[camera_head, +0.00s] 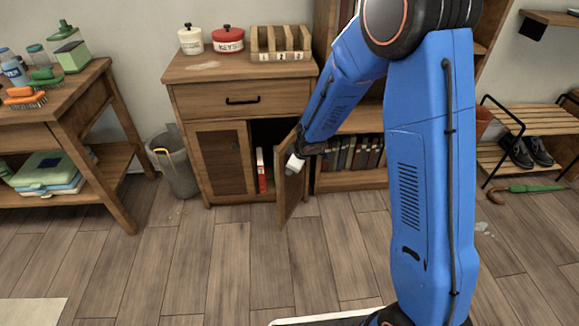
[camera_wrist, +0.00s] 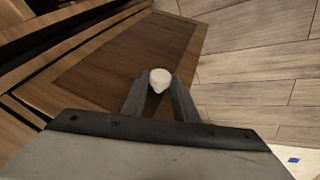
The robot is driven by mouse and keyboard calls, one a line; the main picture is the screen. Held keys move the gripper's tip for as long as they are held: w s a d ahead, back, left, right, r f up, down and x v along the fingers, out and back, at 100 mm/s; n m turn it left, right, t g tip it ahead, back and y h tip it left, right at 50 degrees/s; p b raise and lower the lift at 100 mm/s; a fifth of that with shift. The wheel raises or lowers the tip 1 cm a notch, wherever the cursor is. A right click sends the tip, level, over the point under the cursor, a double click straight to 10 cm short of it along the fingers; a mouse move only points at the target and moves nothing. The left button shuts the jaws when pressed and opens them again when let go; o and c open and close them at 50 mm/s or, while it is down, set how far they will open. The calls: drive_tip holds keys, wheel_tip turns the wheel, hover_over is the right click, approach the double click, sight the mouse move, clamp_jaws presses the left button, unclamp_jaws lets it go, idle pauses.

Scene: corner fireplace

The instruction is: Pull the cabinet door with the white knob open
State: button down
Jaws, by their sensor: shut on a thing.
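The wooden cabinet (camera_head: 217,197) stands against the wall with a drawer above two doors. Its right door (camera_head: 284,201) stands open, swung out toward the room, and it also fills much of the wrist view (camera_wrist: 125,62). The white knob (camera_wrist: 160,79) is on this door, between the fingertips in the wrist view. My gripper (camera_head: 294,163) is at the door's free edge and is shut on the knob, also seen in the wrist view (camera_wrist: 160,92). The left door (camera_head: 217,158) is shut.
A red book (camera_head: 262,171) stands inside the dark opening. A grey bin (camera_head: 174,166) stands left of the cabinet, near a wooden table (camera_head: 75,92). A bookshelf (camera_head: 345,180) stands to the right. The floor (camera_head: 225,265) in front is clear.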

drive_tip(key=s+d+n+g+y, duration=0.1)
drive_tip(key=d+n+g+y, duration=0.1)
drive_tip(key=d+n, duration=0.5)
drive_tip(key=shift+d+y, duration=0.4)
drive_tip(key=shift+d, duration=2.55)
drive_tip(key=c, duration=1.4)
unclamp_jaws()
drive_tip(key=shift+s, duration=0.1)
drive_tip(key=v, duration=1.7)
drive_tip(key=shift+r, duration=0.25)
drive_tip(key=shift+r, duration=0.1)
